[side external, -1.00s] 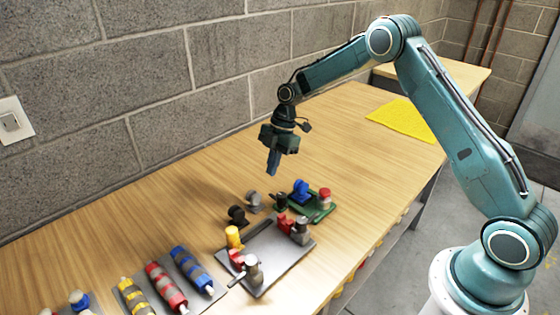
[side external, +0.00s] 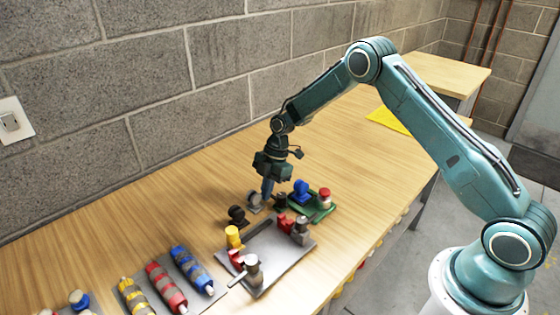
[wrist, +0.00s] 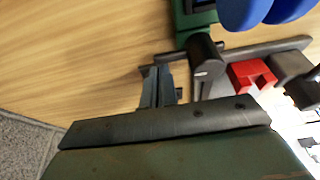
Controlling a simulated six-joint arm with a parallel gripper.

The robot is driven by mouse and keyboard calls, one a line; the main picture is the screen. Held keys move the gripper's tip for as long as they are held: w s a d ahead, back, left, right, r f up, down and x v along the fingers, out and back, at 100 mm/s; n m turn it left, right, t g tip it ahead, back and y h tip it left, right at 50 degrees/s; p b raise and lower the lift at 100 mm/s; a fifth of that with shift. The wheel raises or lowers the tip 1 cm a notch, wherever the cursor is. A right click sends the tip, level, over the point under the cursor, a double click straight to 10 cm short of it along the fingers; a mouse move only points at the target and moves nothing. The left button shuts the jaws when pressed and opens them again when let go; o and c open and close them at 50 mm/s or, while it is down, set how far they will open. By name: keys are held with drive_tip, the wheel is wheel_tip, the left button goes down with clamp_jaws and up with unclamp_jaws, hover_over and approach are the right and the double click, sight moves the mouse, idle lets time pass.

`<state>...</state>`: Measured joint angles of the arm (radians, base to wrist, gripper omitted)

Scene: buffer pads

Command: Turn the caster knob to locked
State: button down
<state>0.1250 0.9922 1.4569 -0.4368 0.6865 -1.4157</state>
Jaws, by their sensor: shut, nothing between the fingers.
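My gripper (side external: 267,192) is shut and empty, pointing down low over the table. Its fingertips are beside a small dark knob-like part (side external: 280,200) at the left end of a green plate (side external: 318,211). In the wrist view the closed fingers (wrist: 163,82) are just left of a black cylinder with a pale mark (wrist: 206,58); I cannot tell whether they touch it. A blue wheel-like part (side external: 301,190) stands on the green plate, with a red-topped knob (side external: 324,196) to its right. I cannot tell for sure which part is the caster knob.
A grey round part (side external: 255,201) and a black one (side external: 237,215) stand left of my gripper. Striped rollers (side external: 190,270) lie at front left.

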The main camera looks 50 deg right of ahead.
drive_tip(key=shift+d+m+t, duration=0.3)
drive_tip(key=shift+d+m, duration=0.05)
drive_tip(key=shift+m, duration=0.45)
drive_tip(key=shift+d+m, duration=0.2)
drive_tip(key=shift+m, duration=0.3)
drive_tip(key=m, duration=0.1)
drive_tip(key=d+m+t, duration=0.1)
drive_tip(key=m, duration=0.1)
drive_tip(key=shift+d, duration=0.25)
drive_tip(key=m, duration=0.1)
drive_tip(key=d+m+t+h, duration=0.1)
drive_tip(key=m, duration=0.1)
drive_tip(key=shift+s, duration=0.25)
drive_tip(key=m, duration=0.1)
drive_tip(key=s+d+m+h, duration=0.1)
drive_tip(key=m, duration=0.1)
drive_tip(key=shift+d+m+t, duration=0.1)
drive_tip(key=shift+m+t, duration=0.2)
drive_tip(key=shift+t, duration=0.1)
drive_tip(key=shift+s+d, duration=0.45)
drive_tip(key=shift+d, duration=0.15)
drive_tip(key=shift+w+d, duration=0.2)
drive_tip(key=shift+d, duration=0.4)
